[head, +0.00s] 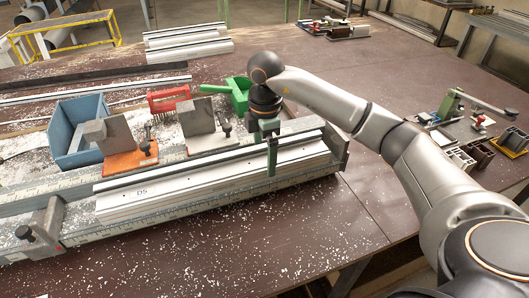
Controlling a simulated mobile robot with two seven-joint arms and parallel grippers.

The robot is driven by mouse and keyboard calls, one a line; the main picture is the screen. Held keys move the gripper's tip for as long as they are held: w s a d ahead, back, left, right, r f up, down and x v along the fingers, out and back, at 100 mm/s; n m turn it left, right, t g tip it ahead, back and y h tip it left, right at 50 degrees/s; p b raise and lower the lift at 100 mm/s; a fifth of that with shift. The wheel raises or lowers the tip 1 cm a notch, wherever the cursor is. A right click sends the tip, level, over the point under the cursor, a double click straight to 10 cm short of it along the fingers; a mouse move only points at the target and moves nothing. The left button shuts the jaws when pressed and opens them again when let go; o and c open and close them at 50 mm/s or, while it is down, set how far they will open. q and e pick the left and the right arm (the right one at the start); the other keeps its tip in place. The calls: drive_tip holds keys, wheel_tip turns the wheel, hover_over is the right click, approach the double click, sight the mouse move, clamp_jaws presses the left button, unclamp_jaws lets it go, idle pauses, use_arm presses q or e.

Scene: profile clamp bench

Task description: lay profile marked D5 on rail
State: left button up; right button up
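The profile marked D5 (200,184) is a long silver-white bar with a black strip along its top. Its "D5" mark shows near its left end. It lies lengthwise along the grey rail (85,238), towards the rail's front side; whether it sits fully flat cannot be told. My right gripper (271,158) points down at the right part of the profile. One greenish finger hangs in front of the profile's face; the other finger is hidden, so its grip cannot be told. My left gripper is not in view.
A clamp block with a black knob (38,232) is at the rail's left end; an end plate (337,146) is at its right.

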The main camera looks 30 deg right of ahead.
drive_tip(key=shift+f, duration=0.15)
wheel_tip(320, 180, up, 13)
drive_tip(key=p, duration=0.2)
drive_tip(key=shift+d+f, duration=0.1)
drive_tip(key=shift+f, duration=0.05)
